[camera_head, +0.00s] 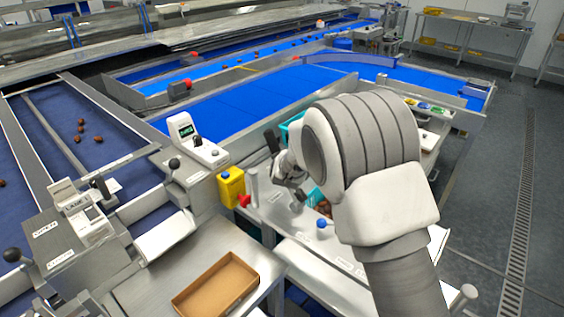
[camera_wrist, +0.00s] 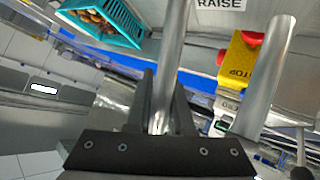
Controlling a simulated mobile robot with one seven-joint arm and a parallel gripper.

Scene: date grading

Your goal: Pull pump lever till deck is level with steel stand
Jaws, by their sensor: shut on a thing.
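In the wrist view, my gripper (camera_wrist: 165,84) is shut on a bare metal rod, the pump lever (camera_wrist: 173,35), which runs up between its two dark fingers. A RAISE label (camera_wrist: 219,3) is beside the lever's upper part. In the head view, my gripper (camera_head: 287,180) is beyond the grey arm, near the front of the machine, and the arm hides much of the lever. A steel stand (camera_head: 188,262) bears an open cardboard tray (camera_head: 216,288). I cannot tell the deck's height against the stand.
A yellow stop box (camera_head: 231,188) with a red button stands left of my gripper. A thick metal post (camera_wrist: 268,80) is right of the lever. A teal crate (camera_wrist: 128,34) holds dates. Blue belts (camera_head: 240,107) lie behind; open floor (camera_head: 480,180) is at right.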

